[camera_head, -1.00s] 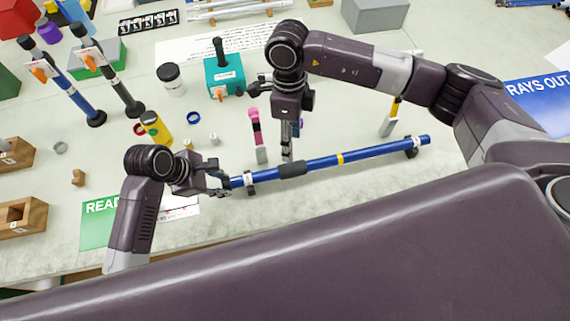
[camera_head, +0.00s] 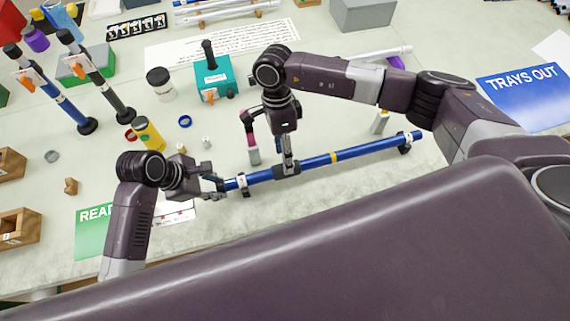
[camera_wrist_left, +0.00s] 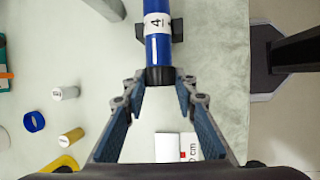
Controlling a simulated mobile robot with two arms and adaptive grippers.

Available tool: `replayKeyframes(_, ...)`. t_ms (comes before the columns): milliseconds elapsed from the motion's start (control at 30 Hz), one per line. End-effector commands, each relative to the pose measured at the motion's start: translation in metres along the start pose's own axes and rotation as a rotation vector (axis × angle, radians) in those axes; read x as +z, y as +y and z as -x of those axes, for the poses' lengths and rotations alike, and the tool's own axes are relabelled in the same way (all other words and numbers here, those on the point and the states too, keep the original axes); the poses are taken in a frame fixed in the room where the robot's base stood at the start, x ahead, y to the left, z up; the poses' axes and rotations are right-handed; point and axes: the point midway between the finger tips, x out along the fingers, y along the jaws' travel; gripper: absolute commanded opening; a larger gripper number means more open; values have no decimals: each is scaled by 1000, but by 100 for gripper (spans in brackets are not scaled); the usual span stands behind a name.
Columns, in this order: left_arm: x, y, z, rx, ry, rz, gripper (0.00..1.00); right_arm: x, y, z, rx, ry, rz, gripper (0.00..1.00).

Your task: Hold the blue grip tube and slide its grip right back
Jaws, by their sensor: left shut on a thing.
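The blue grip tube (camera_head: 350,153) lies slantwise across dark supports, with a yellow band near its middle and a white label near its left end. Its dark grip (camera_head: 275,173) sits left of the yellow band. My left gripper (camera_head: 219,186) is shut on the tube's left end. In the left wrist view, the tube (camera_wrist_left: 158,50) shows a label reading 4, and its black end (camera_wrist_left: 160,77) is between the fingertips of the left gripper (camera_wrist_left: 160,90). My right gripper (camera_head: 287,167) is down at the grip and partly hides it; its finger closure is unclear.
A pink-topped tool (camera_head: 251,140) stands just behind the tube. A teal box (camera_head: 213,80), jars and small rings are farther back. Two upright tubes (camera_head: 70,113) stand at the left. A green card (camera_head: 95,235) lies at the front left.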

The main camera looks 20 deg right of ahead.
Motion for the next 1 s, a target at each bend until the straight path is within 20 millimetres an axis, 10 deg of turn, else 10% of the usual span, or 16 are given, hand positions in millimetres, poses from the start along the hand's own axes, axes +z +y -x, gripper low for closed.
replayKeyframes(300,0,0,0,0,0,0,0,0,0,-42,1,-1,-1,49)
replayKeyframes(667,0,0,0,0,0,0,0,0,0,-45,-1,-1,-1,48)
replayKeyframes(1000,0,0,0,0,0,0,0,0,0,-45,-1,-1,-2,10)
